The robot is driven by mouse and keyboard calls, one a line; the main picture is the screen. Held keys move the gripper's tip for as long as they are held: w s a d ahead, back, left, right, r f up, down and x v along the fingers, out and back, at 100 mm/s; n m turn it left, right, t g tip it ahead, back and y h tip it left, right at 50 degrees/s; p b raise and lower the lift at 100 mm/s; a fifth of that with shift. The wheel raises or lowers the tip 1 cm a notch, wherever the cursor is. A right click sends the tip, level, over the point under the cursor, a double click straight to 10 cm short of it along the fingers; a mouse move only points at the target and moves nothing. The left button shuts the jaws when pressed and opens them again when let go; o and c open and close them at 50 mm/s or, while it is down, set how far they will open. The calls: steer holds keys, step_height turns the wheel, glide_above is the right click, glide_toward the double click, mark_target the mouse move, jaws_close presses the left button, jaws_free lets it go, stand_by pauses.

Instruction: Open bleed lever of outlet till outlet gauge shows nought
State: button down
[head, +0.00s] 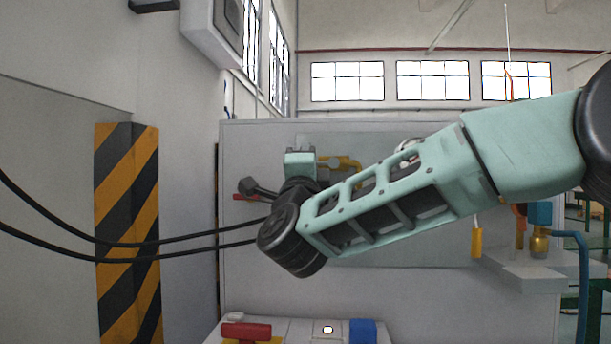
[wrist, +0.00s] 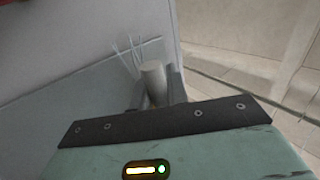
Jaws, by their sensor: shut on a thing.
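In the wrist view, my gripper (wrist: 160,92) is shut on a pale, rounded, post-like end (wrist: 152,74), which stands between its two dark fingers beside a grey panel. I cannot tell for sure that this is the bleed lever's handle. In the head view, my arm crosses in front of the grey panel (head: 260,140) and hides most of what my gripper touches. A round, pale-rimmed fitting (head: 408,146), perhaps a gauge, shows partly above my arm. Its dial cannot be read.
A red bar (head: 240,197) and yellow piping (head: 352,164) show around my wrist. Below are a red handle (head: 246,331) and a blue block (head: 363,331). A striped post (head: 127,230) stands left; a blue and brass fitting (head: 539,228) is at right.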

steer(key=shift+r+m+h, duration=0.15)
steer(key=shift+m+h, duration=0.25)
steer(key=c, duration=1.4)
jaws_free()
steer(key=shift+o, duration=0.2)
steer(key=v, duration=1.7)
steer(key=shift+s+p, duration=0.2)
steer(key=shift+p, duration=0.1)
steer(key=shift+d, duration=0.1)
